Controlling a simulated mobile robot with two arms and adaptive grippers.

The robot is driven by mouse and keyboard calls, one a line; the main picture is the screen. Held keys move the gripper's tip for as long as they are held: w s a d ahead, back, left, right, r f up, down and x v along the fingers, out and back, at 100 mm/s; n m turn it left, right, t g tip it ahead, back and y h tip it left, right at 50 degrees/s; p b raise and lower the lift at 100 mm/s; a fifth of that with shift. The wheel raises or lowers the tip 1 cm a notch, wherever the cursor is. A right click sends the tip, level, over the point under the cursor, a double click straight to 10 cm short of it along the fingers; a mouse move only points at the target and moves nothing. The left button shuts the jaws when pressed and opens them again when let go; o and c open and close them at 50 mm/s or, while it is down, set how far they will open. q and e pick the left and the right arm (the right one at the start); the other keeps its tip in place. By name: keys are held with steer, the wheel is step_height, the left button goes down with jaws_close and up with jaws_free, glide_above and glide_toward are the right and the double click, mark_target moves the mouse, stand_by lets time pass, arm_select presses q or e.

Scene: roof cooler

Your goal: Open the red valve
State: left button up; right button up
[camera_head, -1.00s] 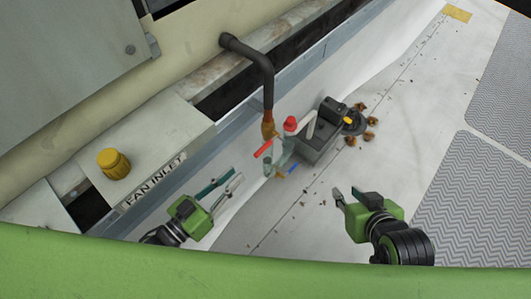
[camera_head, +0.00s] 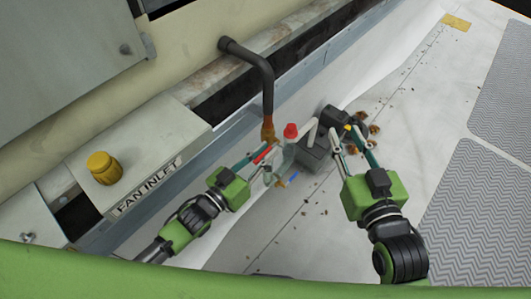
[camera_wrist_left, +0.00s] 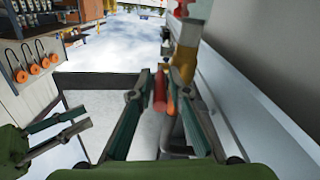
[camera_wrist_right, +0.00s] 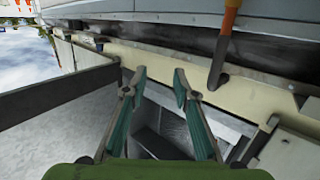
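The red valve handle (camera_head: 263,153) is a short red bar on the pipework below the rusty end of a dark bent pipe. My left gripper (camera_head: 258,160) is at it, with its fingers apart. In the left wrist view the red handle (camera_wrist_left: 160,92) shows between the two open fingertips; I cannot tell whether they touch it. A blue handle (camera_head: 293,176) sits lower on the same pipework, partly hidden. My right gripper (camera_head: 347,142) is open beside the dark grey pump (camera_head: 315,152), to the right of the valve. Its fingers are apart and empty in the right wrist view (camera_wrist_right: 157,85).
A red cap (camera_head: 290,130) stands just right of the handle. The dark bent pipe (camera_head: 262,68) rises behind it. A box labelled FAN INLET with a yellow knob (camera_head: 103,167) is at left. Brown debris (camera_head: 374,129) lies by the pump. The white floor in front is mostly clear.

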arm_select(q)
steer(key=shift+w+d, duration=0.1)
steer(key=shift+w, duration=0.05)
arm_select(e)
steer(key=shift+r, duration=0.3)
arm_select(q)
jaws_close()
steer(key=shift+f, duration=0.1)
arm_select(e)
steer(key=shift+w, duration=0.1)
